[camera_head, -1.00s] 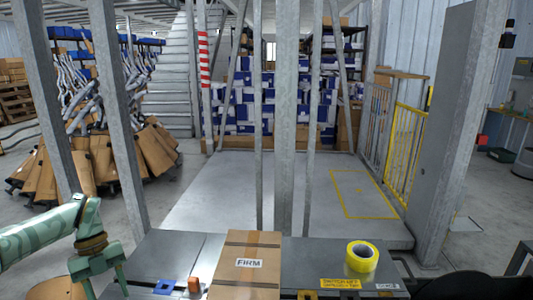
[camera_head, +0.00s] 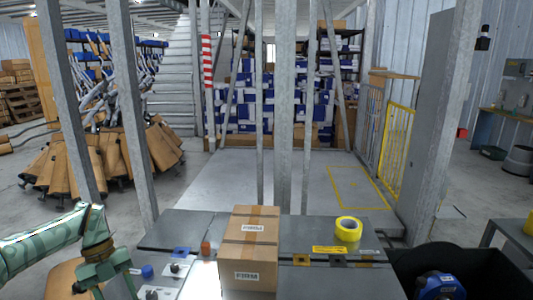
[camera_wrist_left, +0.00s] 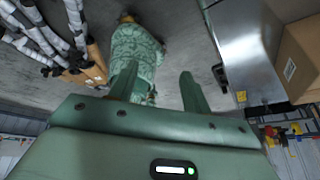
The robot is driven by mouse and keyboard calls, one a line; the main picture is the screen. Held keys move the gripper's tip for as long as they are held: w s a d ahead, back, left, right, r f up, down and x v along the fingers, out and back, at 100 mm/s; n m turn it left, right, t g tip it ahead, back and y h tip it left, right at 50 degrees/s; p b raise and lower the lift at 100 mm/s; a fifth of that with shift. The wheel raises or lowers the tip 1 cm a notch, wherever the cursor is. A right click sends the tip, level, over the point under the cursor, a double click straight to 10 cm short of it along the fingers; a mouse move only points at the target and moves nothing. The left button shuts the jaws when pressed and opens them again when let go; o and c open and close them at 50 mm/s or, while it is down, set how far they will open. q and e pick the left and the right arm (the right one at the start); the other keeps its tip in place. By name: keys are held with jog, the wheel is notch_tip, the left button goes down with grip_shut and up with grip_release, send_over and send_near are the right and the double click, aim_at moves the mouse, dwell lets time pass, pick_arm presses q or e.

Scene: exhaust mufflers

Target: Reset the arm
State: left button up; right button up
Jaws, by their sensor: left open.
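My left arm, pale green, comes in from the left in the head view. Its gripper (camera_head: 122,288) points downward beside the left end of the grey worktable (camera_head: 180,225), partly cut off by the bottom edge. In the left wrist view the two green fingers (camera_wrist_left: 158,90) stand wide apart with nothing between them. My right gripper is not in view.
A taped cardboard box (camera_head: 252,227) stands mid-table, with a yellow tape roll (camera_head: 348,228) to its right and an orange item (camera_head: 206,248) to its left. Metal posts rise behind the table. A black bin (camera_head: 400,262) holding a blue item stands at right.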

pick_arm(q)
jog(key=s+d+f+n+t+h+p, duration=0.3)
jog(key=d+f+h, duration=0.5)
jog(key=d+f, duration=0.85)
jog(key=s+d+f+n+t+y, duration=0.1)
jog(key=s+d+f+n+t, duration=0.25)
jog(key=f+n+t, duration=0.4)
jog(key=s+a+f+n+g+y, duration=0.1)
jog(key=s+a+f+n+y, duration=0.35)
jog(key=s+f, duration=0.55)
jog(key=s+a+f+n+y, duration=0.45)
jog(key=s+f, duration=0.25)
jog(key=s, duration=0.7)
jog(key=s+a+f+n+g+y+p, duration=0.1)
jog(key=s+n+g, duration=0.4)
jog(key=s, duration=2.1)
jog(key=shift+s+a+f+g+y, duration=0.25)
jog(key=shift+a+f+g+y, duration=0.1)
jog(key=shift+f+g, duration=0.35)
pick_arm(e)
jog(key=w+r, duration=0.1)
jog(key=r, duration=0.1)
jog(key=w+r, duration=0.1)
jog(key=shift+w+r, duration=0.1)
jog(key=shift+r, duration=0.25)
pick_arm(q)
jog(key=shift+o, duration=0.2)
jog(key=shift+w, duration=0.1)
